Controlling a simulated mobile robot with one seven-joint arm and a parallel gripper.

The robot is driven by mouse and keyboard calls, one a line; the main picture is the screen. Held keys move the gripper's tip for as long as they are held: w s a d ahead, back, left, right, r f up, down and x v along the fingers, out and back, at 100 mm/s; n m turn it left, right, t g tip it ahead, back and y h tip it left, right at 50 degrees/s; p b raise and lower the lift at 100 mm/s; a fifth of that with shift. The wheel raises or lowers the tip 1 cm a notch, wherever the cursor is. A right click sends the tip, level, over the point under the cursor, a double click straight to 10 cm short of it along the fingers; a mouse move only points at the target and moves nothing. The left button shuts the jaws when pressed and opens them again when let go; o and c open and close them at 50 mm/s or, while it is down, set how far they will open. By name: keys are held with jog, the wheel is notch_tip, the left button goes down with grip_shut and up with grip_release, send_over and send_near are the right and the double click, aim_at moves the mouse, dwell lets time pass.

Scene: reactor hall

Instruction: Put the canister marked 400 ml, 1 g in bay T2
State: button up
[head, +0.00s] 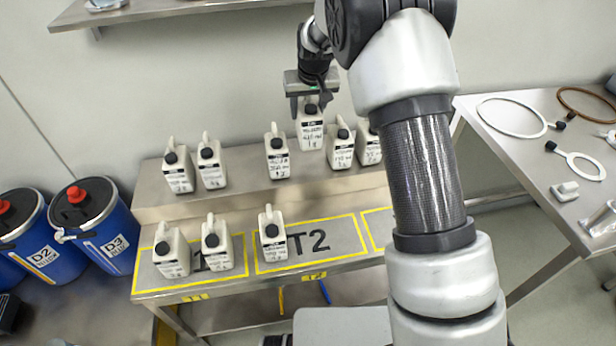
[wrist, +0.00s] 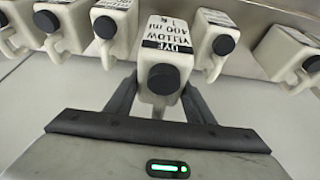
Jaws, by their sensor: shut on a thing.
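My gripper (head: 312,90) is shut on a white canister (head: 310,128) at the back of the upper shelf. In the wrist view, my gripper (wrist: 160,105) has a finger on each side of this canister (wrist: 164,52). Its label reads dye yellow, 400 ml; the last line starts with 1, its unit unclear. It shows higher in the head view than its neighbours; I cannot tell whether it is off the shelf. Bay T2 (head: 335,240) is a yellow-outlined area on the lower step. One canister (head: 272,235) stands at its left end; its middle and right are clear.
Several similar canisters stand close on both sides of the held one, including one (head: 277,152) left and one (head: 341,146) right. Two canisters (head: 172,252) (head: 216,245) stand in the bay left of T2. Blue drums (head: 98,228) stand left; a side table (head: 540,150) is right.

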jog(key=s+f+b, duration=0.4)
jog(key=s+b, duration=0.1)
jog(key=s, duration=0.6)
jog(key=s+f+b, duration=0.3)
jog(key=s+b, duration=0.3)
jog(key=s, duration=0.5)
notch_tip(320, 180, down, 10)
jog(key=b, duration=0.4)
jog(key=shift+s+a+f, duration=0.15)
jog(key=shift+s+f, duration=0.1)
jog(key=shift+s, duration=0.2)
jog(key=shift+f, duration=0.1)
jog(key=o, duration=0.9)
jog(key=shift+f, duration=0.15)
jog(key=o, duration=0.5)
